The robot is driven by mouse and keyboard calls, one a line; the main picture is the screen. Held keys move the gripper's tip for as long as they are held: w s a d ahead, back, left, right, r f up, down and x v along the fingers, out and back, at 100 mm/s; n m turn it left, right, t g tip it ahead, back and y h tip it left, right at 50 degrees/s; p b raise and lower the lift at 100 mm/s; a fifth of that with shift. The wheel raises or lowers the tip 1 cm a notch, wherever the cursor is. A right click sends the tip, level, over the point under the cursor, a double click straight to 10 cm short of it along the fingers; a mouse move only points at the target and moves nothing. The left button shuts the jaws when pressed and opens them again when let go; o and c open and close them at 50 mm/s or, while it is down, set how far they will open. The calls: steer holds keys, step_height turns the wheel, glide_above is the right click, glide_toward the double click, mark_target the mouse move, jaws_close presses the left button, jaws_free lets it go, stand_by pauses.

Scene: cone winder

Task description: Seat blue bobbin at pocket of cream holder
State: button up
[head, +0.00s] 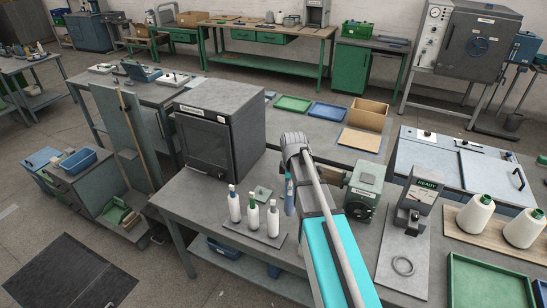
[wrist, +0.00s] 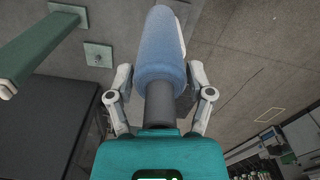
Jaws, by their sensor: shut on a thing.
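The blue bobbin (wrist: 160,48) fills the upper middle of the wrist view, with a dark grey core at its lower end. My gripper (wrist: 160,95) is shut on it, one finger on each side. In the head view the bobbin (head: 289,195) hangs roughly upright below my wrist, above the table and just right of several white bottle-like pieces; my arm hides much of the gripper. I cannot tell for certain which thing is the cream holder. A small pale green block (head: 262,192) sits on the table behind the white pieces, left of the bobbin.
Three capped white pieces (head: 253,215) stand on a dark mat (head: 235,229) left of the bobbin. A dark cabinet (head: 232,125) stands behind left. A green-grey machine (head: 363,190) stands right of my arm. Two cream cones (head: 474,214) stand farther right. Table behind the bobbin looks clear.

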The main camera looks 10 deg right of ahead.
steer(key=w+a+r+n+p, duration=0.1)
steer(key=w+a+r+p, duration=0.2)
steer(key=w, duration=0.9)
steer(key=shift+w+r, duration=0.2)
steer(key=shift+w, duration=0.2)
steer(key=shift+a, duration=0.1)
step_height(320, 180, up, 7)
steer(key=p, duration=0.6)
steer(key=shift+a+p, duration=0.3)
steer(key=shift+p, duration=0.1)
steer(key=shift+s+a+f+n, duration=0.1)
steer(key=shift+a+n, duration=0.05)
steer(key=shift+n, duration=0.15)
